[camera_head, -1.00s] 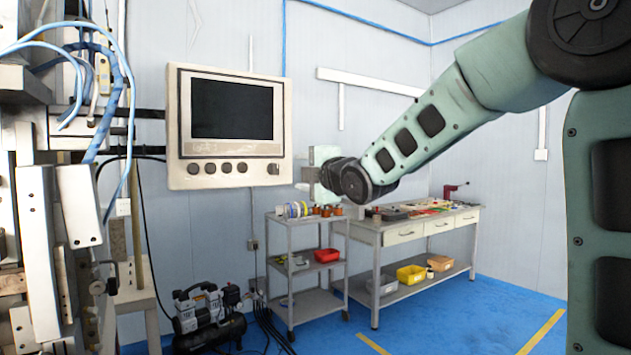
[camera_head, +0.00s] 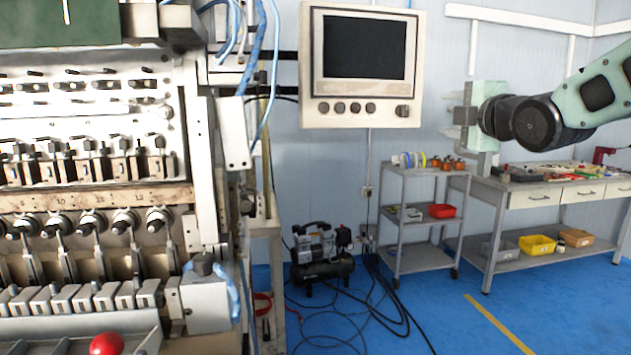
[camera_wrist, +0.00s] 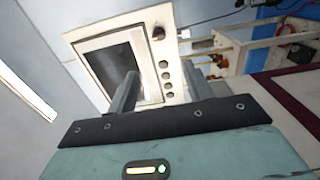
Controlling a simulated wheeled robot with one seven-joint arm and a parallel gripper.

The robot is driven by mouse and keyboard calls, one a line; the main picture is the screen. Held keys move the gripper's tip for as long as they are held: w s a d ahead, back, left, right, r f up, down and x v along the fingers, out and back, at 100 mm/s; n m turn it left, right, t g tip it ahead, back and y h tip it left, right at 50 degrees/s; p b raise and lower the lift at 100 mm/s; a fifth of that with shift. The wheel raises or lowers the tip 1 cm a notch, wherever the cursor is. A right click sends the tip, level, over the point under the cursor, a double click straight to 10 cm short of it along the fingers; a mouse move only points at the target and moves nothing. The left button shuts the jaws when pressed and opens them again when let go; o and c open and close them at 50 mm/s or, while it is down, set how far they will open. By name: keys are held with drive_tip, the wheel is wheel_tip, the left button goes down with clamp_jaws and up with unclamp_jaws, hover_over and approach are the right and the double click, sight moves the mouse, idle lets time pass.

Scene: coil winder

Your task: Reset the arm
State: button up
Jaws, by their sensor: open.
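My arm reaches in from the right edge in the head view. My gripper (camera_head: 458,116) is at its end, raised in the air to the right of the control panel (camera_head: 360,68) and above the grey trolley. It is open with nothing between its fingers. In the wrist view my gripper (camera_wrist: 158,84) points toward the panel (camera_wrist: 125,65), which looks tilted there. The fingers touch nothing that I can see. The coil winder (camera_head: 95,120) fills the left of the head view, with a red knob (camera_head: 106,344) at its lower front.
The grey trolley (camera_head: 425,260) carries spools and a red bin (camera_head: 441,211). A workbench (camera_head: 535,198) with tools and a yellow bin (camera_head: 537,245) stands at the right. An air compressor (camera_head: 322,255) and loose cables lie on the blue floor (camera_head: 400,325), which is otherwise clear at front right.

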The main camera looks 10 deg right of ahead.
drive_tip(key=s+a+f+m+g+y+p, duration=0.1)
drive_tip(key=s+a+f+m+g+p, duration=0.15)
drive_tip(key=s+a+f+g, duration=0.5)
drive_tip(key=s+a+f+m+g+y+p, duration=0.1)
drive_tip(key=s+a+f+m+g+y, duration=0.15)
drive_tip(key=a+f, duration=0.85)
drive_tip(key=s+a+f+m+g+h+p, duration=0.1)
drive_tip(key=s+a+f+m+g, duration=0.1)
drive_tip(key=s, duration=0.5)
drive_tip(key=s+a+f+m+g+h, duration=0.1)
drive_tip(key=s+f+g, duration=0.1)
drive_tip(key=s, duration=0.6)
drive_tip(key=s+a+f+m+g+h+p, duration=0.1)
drive_tip(key=s+a+f+m+g, duration=0.1)
drive_tip(key=s, duration=0.5)
drive_tip(key=shift+s+a+f+m+g+p, duration=0.35)
drive_tip(key=shift+f+g, duration=0.25)
drive_tip(key=shift+g, duration=0.4)
